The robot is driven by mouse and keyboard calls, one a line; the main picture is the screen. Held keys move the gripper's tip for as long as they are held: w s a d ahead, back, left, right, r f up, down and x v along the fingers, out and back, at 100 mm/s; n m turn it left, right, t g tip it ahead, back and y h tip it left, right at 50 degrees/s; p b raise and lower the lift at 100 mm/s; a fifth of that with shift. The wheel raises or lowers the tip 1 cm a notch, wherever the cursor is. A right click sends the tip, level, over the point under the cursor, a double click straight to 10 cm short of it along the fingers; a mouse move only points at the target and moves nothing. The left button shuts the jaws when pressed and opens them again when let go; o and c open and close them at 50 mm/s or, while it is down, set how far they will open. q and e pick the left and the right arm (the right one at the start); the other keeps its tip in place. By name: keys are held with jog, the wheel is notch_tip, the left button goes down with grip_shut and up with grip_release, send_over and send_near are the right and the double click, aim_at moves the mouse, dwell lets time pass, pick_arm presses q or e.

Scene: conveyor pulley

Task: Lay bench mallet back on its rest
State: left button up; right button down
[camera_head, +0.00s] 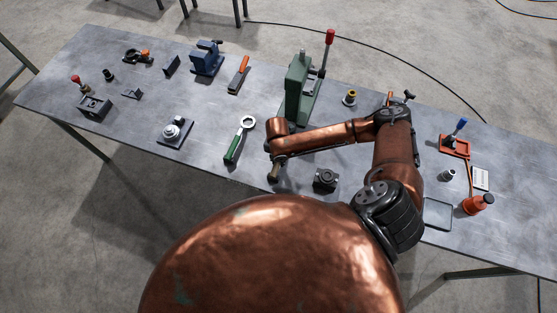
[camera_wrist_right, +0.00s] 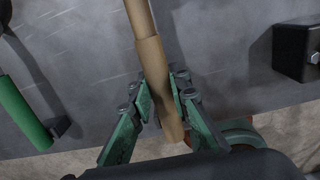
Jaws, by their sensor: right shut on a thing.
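My right gripper (camera_head: 276,172) is low over the front part of the bench, between the green-handled ring wrench and a small black block. In the right wrist view, my right gripper (camera_wrist_right: 165,100) is shut on a tan wooden handle (camera_wrist_right: 152,62), which I take to be the bench mallet's. The handle runs up between the fingers and out of the top of the picture. The mallet's head is not in the wrist view, and I cannot make it out in the head view. I cannot tell which thing is its rest. My left gripper is not in view.
The green-handled ring wrench (camera_head: 240,140) lies left of the gripper; its green grip (camera_wrist_right: 22,112) shows in the wrist view. The black block (camera_head: 325,179) stands right. A green lever press (camera_head: 298,88) rises behind my arm.

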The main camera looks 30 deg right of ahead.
jog(key=shift+f, duration=0.45)
jog(key=c, duration=1.7)
grip_release()
jog(key=shift+c, duration=0.2)
jog(key=shift+s, duration=0.1)
jog(key=r+p, duration=0.8)
jog(key=shift+s+a, duration=0.1)
jog(key=shift+a, duration=0.1)
jog(key=shift+f, duration=0.1)
jog(key=shift+s, duration=0.1)
